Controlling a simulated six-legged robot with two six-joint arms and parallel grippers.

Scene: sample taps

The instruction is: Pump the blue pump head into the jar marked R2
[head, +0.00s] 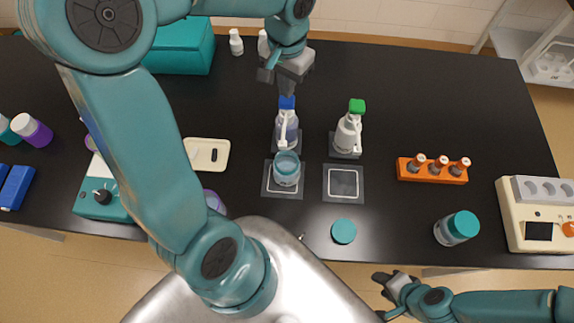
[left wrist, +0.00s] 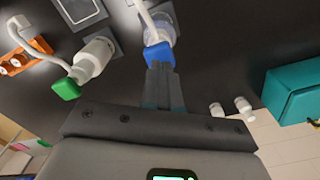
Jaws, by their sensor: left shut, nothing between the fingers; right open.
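The blue pump head (head: 287,102) tops a clear bottle (head: 284,128) on a dark square mat. Its white spout reaches toward the front, over an open jar (head: 286,172) on the outlined square below. No R2 mark is readable on that jar. My left gripper (head: 286,88) is shut and empty, fingers pointing down at the blue head. In the left wrist view its fingertips (left wrist: 160,68) overlap the edge of the blue head (left wrist: 158,56); I cannot tell whether they touch. My right gripper (head: 384,282) is open and empty, off the table's front edge.
A green-headed pump bottle (head: 347,135) stands to the right, with an empty outlined square (head: 343,183) before it. A teal lid (head: 343,231) lies near the front edge. A teal-capped jar (head: 457,228), an orange vial rack (head: 432,171) and a beige device (head: 537,216) are further right.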

